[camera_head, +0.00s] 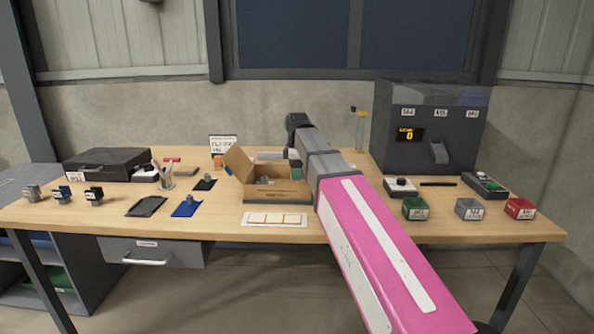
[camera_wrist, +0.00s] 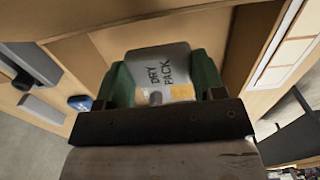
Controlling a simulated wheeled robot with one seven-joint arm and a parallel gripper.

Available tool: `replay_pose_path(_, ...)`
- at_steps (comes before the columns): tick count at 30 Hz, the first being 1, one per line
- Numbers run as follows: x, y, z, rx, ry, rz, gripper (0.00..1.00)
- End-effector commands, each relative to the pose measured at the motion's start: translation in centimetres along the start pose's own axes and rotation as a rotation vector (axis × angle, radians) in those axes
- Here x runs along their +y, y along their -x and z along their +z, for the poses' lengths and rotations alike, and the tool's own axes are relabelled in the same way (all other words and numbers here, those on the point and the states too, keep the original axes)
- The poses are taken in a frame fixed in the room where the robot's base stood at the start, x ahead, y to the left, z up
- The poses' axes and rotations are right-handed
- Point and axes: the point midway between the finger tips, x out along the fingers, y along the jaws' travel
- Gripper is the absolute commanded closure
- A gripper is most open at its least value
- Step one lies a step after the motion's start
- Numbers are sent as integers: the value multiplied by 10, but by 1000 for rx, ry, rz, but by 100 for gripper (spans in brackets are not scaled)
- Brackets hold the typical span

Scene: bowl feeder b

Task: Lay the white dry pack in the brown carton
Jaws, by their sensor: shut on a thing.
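The white dry pack (camera_wrist: 158,64), lettered "DRY PACK", is held between the two green fingers of my gripper (camera_wrist: 160,80) in the wrist view. The open brown carton (camera_head: 262,189) stands mid-table in the head view, with a flap raised on its left. My gripper (camera_head: 295,170) points down at the carton's right part, its green fingertip partly behind the front wall. The carton's brown walls (camera_wrist: 250,40) show around the pack in the wrist view. I cannot tell whether the pack touches the carton floor. The pack is hidden in the head view.
A white card with tan panels (camera_head: 275,219) lies before the carton. Blue (camera_head: 187,206) and black (camera_head: 146,206) mats lie left. Green (camera_head: 415,209), grey (camera_head: 469,209) and red (camera_head: 519,208) bins stand right, before a dark machine (camera_head: 430,125). A black case (camera_head: 108,164) sits back left.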

Motion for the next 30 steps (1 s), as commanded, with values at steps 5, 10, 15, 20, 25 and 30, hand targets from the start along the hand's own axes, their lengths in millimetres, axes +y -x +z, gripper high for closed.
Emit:
replay_pose_path(5,0,0,0,0,0,0,12)
replay_pose_path(10,0,0,0,0,0,0,12)
replay_pose_path(15,0,5,0,0,0,1,12)
replay_pose_path(20,1,23,0,0,0,1,12)
replay_pose_path(25,2,53,0,1,0,2,12)
replay_pose_path(30,2,85,0,1,0,3,12)
